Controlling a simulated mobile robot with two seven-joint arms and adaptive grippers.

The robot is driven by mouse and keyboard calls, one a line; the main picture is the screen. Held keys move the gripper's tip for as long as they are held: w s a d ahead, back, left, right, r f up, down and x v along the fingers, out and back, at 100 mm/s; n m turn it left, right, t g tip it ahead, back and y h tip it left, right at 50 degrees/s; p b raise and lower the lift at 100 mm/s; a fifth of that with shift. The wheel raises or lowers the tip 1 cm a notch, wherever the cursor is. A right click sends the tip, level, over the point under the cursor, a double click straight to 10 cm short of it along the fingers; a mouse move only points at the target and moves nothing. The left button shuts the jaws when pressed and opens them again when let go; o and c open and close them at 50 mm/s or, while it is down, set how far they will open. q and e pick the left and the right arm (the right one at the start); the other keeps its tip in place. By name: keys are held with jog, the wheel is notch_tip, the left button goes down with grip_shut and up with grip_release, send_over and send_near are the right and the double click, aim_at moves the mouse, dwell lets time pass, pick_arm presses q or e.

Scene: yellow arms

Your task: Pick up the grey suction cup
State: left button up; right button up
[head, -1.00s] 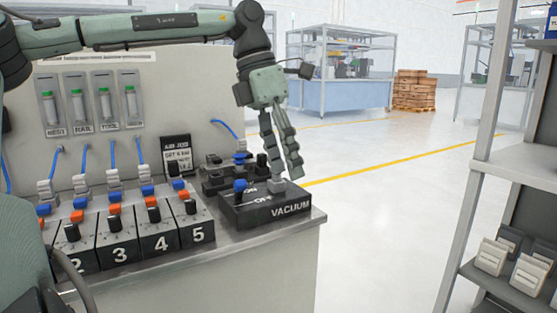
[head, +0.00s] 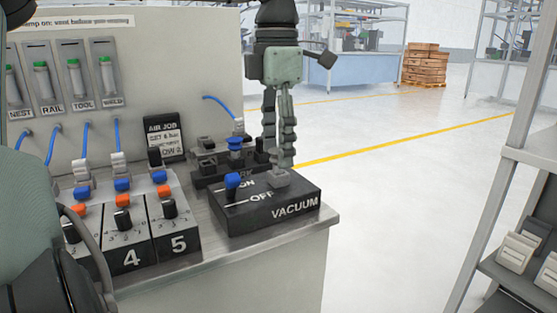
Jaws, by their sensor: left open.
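The small grey suction cup (head: 279,179) sits on the top of the black VACUUM box (head: 262,213), near its back right side. My left gripper (head: 277,155) points down from above with its fingers apart. Its fingertips are just over and around the top of the cup. One finger hides part of the cup's upper end, and I cannot tell whether the fingers touch it. My right gripper is not in view.
A blue-knobbed lever (head: 232,182) stands on the VACUUM box left of the cup. A dark valve block (head: 212,170) with a blue knob is behind it. Numbered valve blocks (head: 178,232) stand to the left. The bench edge (head: 290,236) is close in front. A shelf (head: 515,270) stands at right.

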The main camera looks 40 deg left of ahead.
pick_arm(q)
jog(key=shift+f, duration=1.25)
jog(key=c, duration=1)
jog(key=shift+w+r, duration=0.1)
